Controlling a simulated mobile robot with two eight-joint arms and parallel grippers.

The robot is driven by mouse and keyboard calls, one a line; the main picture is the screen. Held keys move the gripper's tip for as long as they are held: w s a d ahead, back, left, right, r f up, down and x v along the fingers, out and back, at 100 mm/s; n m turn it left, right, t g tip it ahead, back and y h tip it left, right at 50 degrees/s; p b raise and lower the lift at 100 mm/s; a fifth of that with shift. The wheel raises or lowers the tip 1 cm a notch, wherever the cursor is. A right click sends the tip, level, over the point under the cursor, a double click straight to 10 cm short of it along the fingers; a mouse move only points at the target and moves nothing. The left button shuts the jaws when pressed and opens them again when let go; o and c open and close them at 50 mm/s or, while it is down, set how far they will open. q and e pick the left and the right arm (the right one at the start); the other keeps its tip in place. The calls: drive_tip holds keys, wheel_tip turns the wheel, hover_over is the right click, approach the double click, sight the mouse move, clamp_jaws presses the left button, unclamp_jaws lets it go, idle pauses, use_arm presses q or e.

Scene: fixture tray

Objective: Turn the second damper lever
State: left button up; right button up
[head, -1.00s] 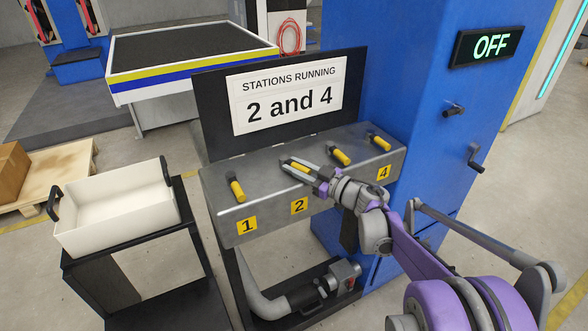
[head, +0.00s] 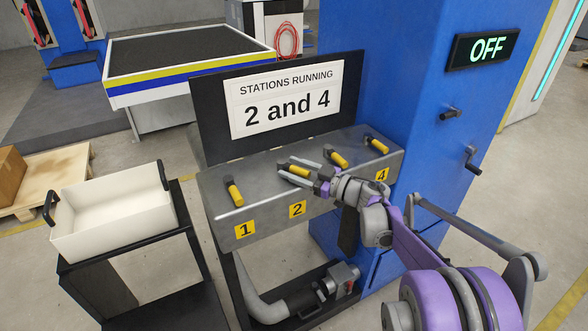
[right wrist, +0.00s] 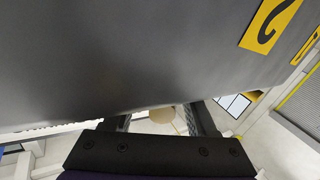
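The second damper lever (head: 299,169) has a yellow handle. It stands on the sloped grey panel (head: 222,222), above the yellow "2" label (head: 297,209). My right gripper (head: 292,168) reaches it from the right in the head view. Its fingers are apart, one on each side of the yellow handle; contact cannot be told. In the right wrist view the two fingers (right wrist: 160,118) also show apart, below the grey panel face; the lever is not seen there. My left gripper is not in view.
Yellow levers stand at station 1 (head: 234,192), station 3 (head: 338,158) and station 4 (head: 377,144). A sign (head: 287,100) reads "STATIONS RUNNING 2 and 4". The blue cabinet's display (head: 486,47) reads "OFF". A white bin (head: 112,222) stands at left.

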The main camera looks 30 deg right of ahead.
drive_tip(key=shift+s, duration=0.1)
drive_tip(key=v, duration=1)
drive_tip(key=shift+s+d, duration=0.25)
drive_tip(key=shift+s, duration=0.05)
drive_tip(key=shift+c, duration=0.4)
